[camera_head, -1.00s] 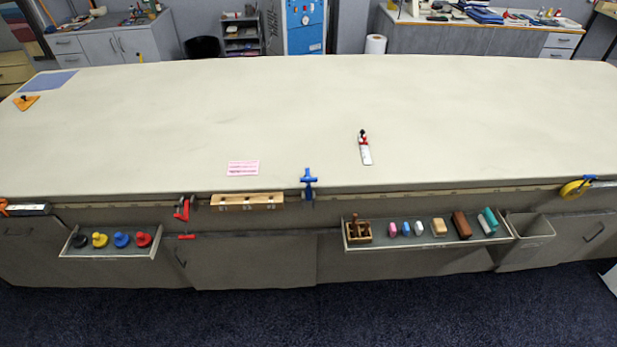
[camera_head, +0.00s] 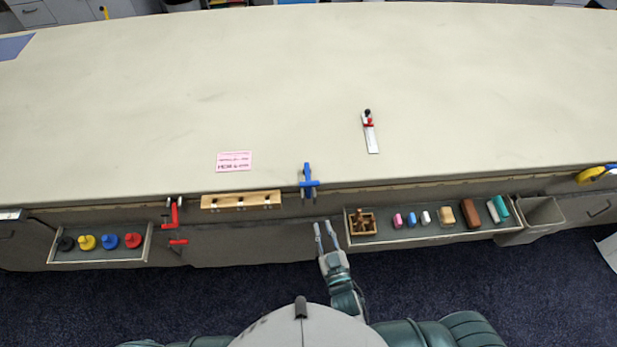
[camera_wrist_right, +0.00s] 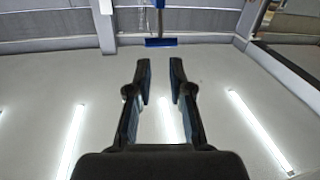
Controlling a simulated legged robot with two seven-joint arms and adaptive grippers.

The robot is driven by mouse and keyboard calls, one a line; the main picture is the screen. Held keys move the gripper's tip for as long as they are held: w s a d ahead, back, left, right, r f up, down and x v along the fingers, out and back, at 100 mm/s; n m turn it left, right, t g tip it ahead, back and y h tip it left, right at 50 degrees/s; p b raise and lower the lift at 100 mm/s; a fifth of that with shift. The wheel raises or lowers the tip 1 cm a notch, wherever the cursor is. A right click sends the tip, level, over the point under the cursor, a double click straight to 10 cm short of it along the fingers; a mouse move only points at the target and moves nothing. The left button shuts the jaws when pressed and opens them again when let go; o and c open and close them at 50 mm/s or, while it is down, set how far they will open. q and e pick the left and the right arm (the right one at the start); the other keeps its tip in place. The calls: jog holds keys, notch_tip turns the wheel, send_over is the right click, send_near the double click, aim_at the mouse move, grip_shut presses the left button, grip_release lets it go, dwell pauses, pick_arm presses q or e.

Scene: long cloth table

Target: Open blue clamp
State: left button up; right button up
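The blue clamp (camera_head: 308,182) sits on the front edge of the long cloth table (camera_head: 240,110), just right of the wooden hook rail. Part of it is above the tabletop and a crossbar shows at the edge. In the right wrist view a blue bar of the clamp (camera_wrist_right: 160,42) shows at top centre, beyond the fingertips. My right gripper (camera_head: 326,230) is open and empty, below and slightly right of the clamp, in front of the table front. It also shows in the right wrist view (camera_wrist_right: 160,75), with its fingers apart. My left gripper is not in view.
A red clamp (camera_head: 173,215) hangs left of the wooden hook rail (camera_head: 240,201). A shelf with several blocks and brushes (camera_head: 400,238) projects at right, close to my right gripper. A tray with coloured knobs (camera_head: 98,258) is at left. The tabletop behind the clamp is mostly clear.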

aim_at(309, 185)
jog(key=w+a, duration=0.1)
jog(key=w, duration=0.4)
jog(key=w+a, duration=0.1)
jog(key=w, duration=0.4)
jog(key=w+a+p, duration=0.1)
jog(key=w, duration=0.4)
jog(key=shift+w+f, duration=0.1)
jog(key=shift+w, duration=0.3)
grip_shut()
